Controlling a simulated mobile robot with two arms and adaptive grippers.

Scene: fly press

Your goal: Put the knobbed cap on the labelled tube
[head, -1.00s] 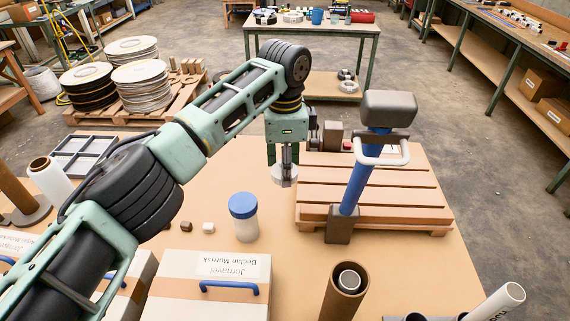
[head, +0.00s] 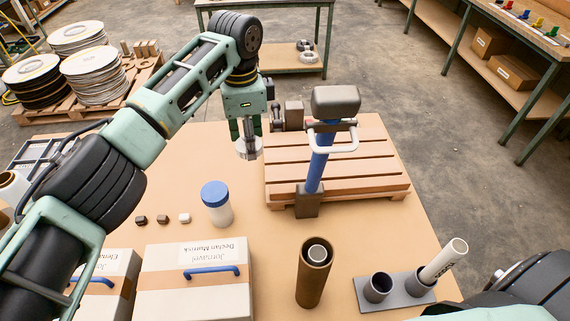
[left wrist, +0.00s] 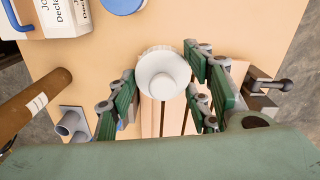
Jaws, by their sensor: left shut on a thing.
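The knobbed cap (head: 248,150) is a pale round disc, held in the air by my left gripper (head: 247,133) near the pallet's left edge. In the left wrist view the cap (left wrist: 163,70) shows its round knob towards the camera, between the fingers of the left gripper (left wrist: 163,82). A brown tube (head: 312,282) stands upright on the table to the right of and nearer than the cap, with a grey inner ring at its open top. In the left wrist view this tube (left wrist: 30,108) bears a white label. My right gripper is not in view.
A grey holder (head: 398,295) with a tilted, lettered white pipe (head: 445,260) is right of the tube. A blue-lidded jar (head: 216,205) and boxes (head: 195,290) are left. Bare table lies between jar and tube.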

